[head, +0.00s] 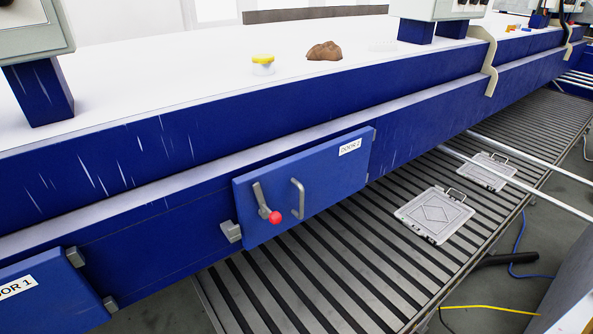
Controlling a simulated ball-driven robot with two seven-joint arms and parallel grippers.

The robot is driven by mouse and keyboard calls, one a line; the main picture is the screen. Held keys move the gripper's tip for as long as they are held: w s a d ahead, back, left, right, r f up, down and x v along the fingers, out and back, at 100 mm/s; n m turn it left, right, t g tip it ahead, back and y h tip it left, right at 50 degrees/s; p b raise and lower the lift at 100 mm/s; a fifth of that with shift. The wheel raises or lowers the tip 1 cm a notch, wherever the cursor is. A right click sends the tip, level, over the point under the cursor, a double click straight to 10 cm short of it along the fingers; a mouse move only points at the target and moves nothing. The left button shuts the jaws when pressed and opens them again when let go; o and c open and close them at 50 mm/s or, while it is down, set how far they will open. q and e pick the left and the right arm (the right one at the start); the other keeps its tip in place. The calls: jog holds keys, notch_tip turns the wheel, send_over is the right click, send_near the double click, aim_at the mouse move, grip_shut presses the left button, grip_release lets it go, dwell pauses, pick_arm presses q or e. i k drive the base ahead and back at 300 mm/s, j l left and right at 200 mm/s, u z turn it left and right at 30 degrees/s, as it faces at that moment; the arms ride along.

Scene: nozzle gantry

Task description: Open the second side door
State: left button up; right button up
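The blue door labelled DOOR 2 (305,187) sits on the long blue side panel, in the middle of the head view. It appears closed. It carries a lever (261,200) with a red ball knob (275,217) at its left part. A grey bar handle (297,198) stands just right of the lever. A grey latch block (231,232) sits at the door's lower left edge. Another blue door labelled DOOR 1 (45,295) is partly in view at the lower left. Neither of my grippers shows in the head view.
A slatted conveyor (300,285) runs below the door. Two grey lidded plates (434,214) and (486,171) lie on it. Pale rails (520,185) cross at the right. A yellow-lidded jar (263,64) and a brown lump (324,51) rest on the white top.

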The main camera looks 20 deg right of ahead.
aim_at(318, 188)
jog(key=k+l+z, duration=0.2)
jog(key=z, duration=0.3)
jog(key=k+l+z, duration=0.15)
jog(key=l+z, duration=0.15)
jog(key=z, duration=0.15)
